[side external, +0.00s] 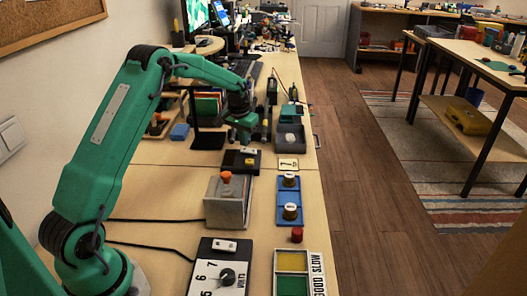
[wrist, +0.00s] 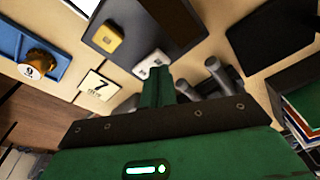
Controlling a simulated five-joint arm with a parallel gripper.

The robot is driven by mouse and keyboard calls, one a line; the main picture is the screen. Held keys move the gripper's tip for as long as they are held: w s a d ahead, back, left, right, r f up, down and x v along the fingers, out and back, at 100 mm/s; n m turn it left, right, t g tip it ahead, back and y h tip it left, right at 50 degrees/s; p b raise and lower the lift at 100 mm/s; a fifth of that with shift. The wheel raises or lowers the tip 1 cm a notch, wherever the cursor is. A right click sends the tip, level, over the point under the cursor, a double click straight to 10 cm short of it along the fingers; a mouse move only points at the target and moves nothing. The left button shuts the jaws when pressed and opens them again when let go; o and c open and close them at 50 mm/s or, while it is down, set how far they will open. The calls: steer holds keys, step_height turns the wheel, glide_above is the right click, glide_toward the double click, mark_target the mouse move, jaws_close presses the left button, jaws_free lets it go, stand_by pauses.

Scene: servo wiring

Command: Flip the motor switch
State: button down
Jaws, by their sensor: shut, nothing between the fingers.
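A dark panel (side external: 234,167) lies on the bench below my gripper, with a white switch (side external: 248,151) at its far edge and a small yellow block (side external: 249,162) nearer. In the wrist view the white switch (wrist: 152,63) is at the panel's edge, right at the tip of my green fingers, and the yellow block (wrist: 107,38) is to its left. My gripper (side external: 244,138) points down above the switch; its fingers (wrist: 156,76) are shut and empty. I cannot tell whether they touch the switch. No label shows which switch is the motor's.
A grey box with an orange knob (side external: 226,178) stands nearer. A dial panel (side external: 212,270) has another white switch (side external: 224,244). A blue board (side external: 289,204) with round knobs and a "7" card (side external: 288,163) lie right. Grey posts (wrist: 222,74) stand close beside the fingers.

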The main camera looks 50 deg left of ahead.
mark_target(244, 150)
steer(key=shift+f, duration=0.9)
stand_by(0.8)
steer(key=shift+r, duration=3.55)
